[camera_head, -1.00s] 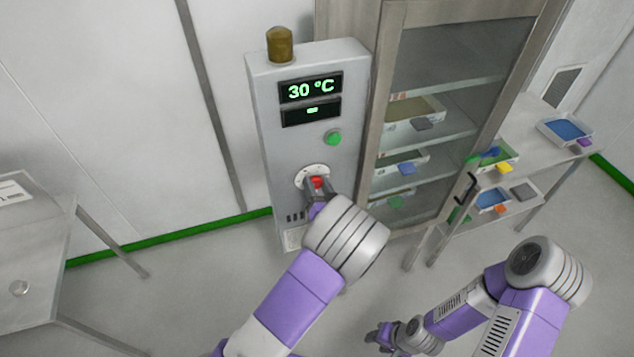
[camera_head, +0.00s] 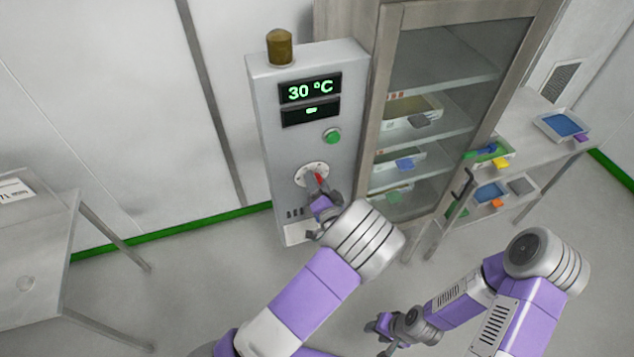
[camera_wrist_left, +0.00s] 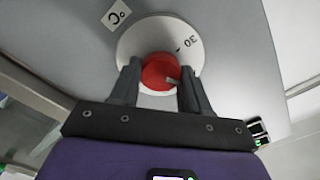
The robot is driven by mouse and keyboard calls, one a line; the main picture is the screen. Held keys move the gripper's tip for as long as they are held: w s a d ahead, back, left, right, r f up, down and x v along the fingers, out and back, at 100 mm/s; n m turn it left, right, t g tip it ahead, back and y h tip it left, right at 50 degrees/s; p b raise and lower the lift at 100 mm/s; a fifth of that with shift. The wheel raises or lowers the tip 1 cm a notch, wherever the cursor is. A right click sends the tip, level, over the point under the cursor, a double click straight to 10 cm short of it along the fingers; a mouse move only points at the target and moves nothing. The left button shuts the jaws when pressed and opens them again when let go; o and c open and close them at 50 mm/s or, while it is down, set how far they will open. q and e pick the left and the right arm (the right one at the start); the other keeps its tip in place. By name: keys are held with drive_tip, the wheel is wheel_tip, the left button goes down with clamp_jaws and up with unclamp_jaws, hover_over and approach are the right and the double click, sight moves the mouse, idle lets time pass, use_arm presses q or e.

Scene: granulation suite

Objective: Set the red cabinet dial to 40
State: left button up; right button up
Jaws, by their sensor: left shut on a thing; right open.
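The red dial (camera_wrist_left: 160,72) sits on a white round plate on the grey cabinet panel (camera_head: 290,150). In the head view the red dial (camera_head: 318,177) shows just above my left gripper (camera_head: 324,194). The wrist view shows the left fingers (camera_wrist_left: 158,88) on either side of the dial, shut on it. A mark and "30" are printed on the plate, and the dial has a small pale pointer. The upper display (camera_head: 311,89) reads 30 °C; the lower one (camera_head: 311,111) shows a dash. My right gripper (camera_head: 377,326) is open and empty, low over the floor.
A green button (camera_head: 332,136) is above the dial and a brown lamp (camera_head: 280,46) tops the panel. A glass-door cabinet (camera_head: 385,130) with trays stands to the right, then a shelf table (camera_head: 545,105). A metal table (camera_head: 50,225) is at left.

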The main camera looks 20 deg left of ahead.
use_arm(q)
drive_tip(key=shift+f, duration=0.1)
drive_tip(key=o, duration=1.1)
drive_tip(key=shift+c, duration=0.2)
drive_tip(key=b+v, duration=0.1)
drive_tip(key=v, duration=0.6)
drive_tip(key=shift+s+d, duration=0.15)
drive_tip(key=shift+s, duration=0.1)
